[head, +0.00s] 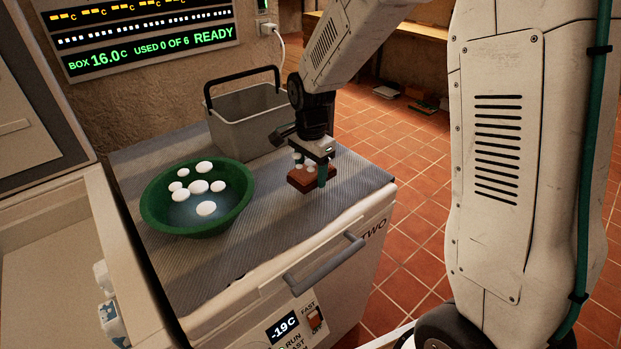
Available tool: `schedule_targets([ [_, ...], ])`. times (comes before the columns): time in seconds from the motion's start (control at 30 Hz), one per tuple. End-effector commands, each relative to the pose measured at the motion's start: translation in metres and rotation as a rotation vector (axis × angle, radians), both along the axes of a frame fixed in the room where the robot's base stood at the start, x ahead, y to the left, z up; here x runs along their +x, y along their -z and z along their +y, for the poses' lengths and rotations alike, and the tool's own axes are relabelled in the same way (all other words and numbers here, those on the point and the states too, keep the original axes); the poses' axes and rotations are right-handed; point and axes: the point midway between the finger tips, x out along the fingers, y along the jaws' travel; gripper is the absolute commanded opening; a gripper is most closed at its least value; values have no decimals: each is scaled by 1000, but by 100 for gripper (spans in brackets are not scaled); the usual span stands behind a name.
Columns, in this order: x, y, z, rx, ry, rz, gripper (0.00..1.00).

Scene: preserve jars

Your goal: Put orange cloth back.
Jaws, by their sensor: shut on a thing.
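My gripper (314,166) points down over the right part of the grey ribbed top of the chest. It is shut on a small reddish-brown block-like thing (300,181), which is at or just above the chest top; I cannot tell if it touches. Small white round shapes show between the fingers and this thing, too small to make out. No cloth of a clear orange shows; I cannot tell whether the held thing is the folded cloth.
A green bowl (160,222) with several white round things stands left on the chest top (270,235). A grey bin (240,119) with a raised dark handle stands behind. An open white chest (60,235) is at left. Tiled floor lies right, with low items (418,94) at the back.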

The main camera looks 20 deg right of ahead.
Motion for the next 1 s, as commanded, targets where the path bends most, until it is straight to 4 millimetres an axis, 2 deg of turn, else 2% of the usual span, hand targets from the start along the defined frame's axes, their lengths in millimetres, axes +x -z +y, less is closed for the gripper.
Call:
schedule_targets([
  [0.03, 8, 2, -1, 0, 1, 1, 36],
  [0.23, 7, 31, -1, 0, 0, 2, 36],
  [0.67, 7, 38, -1, 0, 0, 0, 36],
  [0.7, 7, 37, -1, 0, 0, 0, 71],
  [0.73, 7, 37, -1, 0, 0, 0, 79],
  [0.77, 7, 37, -1, 0, 0, 0, 81],
  [1.0, 7, 36, -1, 0, 0, 0, 81],
])
